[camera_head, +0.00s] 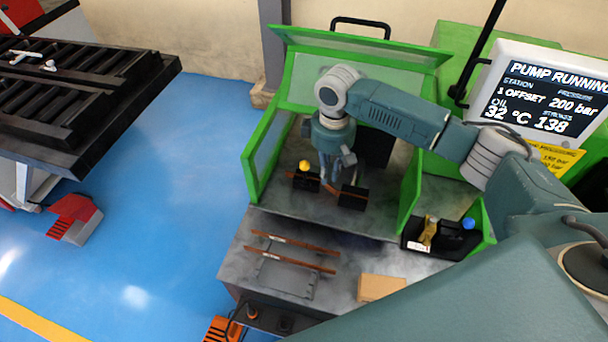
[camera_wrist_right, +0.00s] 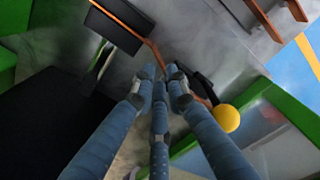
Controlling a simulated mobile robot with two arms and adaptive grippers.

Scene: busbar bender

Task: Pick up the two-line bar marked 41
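A bent copper bar (camera_head: 331,189) lies across two black blocks inside the green-framed bender. In the right wrist view the same bar (camera_wrist_right: 154,52) runs between the blocks with an offset bend; no marking can be read on it. My right gripper (camera_head: 327,182) points down at its middle. In the wrist view the three fingers of the right gripper (camera_wrist_right: 160,76) have their tips close together around or just over the bar; whether they grip it I cannot tell. Two more copper bars, a rear one (camera_head: 283,241) and a front one (camera_head: 290,261), lie on a rack, their marks too small to read. My left gripper is not in view.
A yellow ball knob (camera_head: 304,164) stands beside the left block. Green side panels (camera_head: 411,193) and a raised clear cover (camera_head: 352,50) surround my arm. A tan block (camera_head: 381,288) and a black control box (camera_head: 440,237) sit in front. The monitor (camera_head: 545,95) reads "1 OFFSET".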

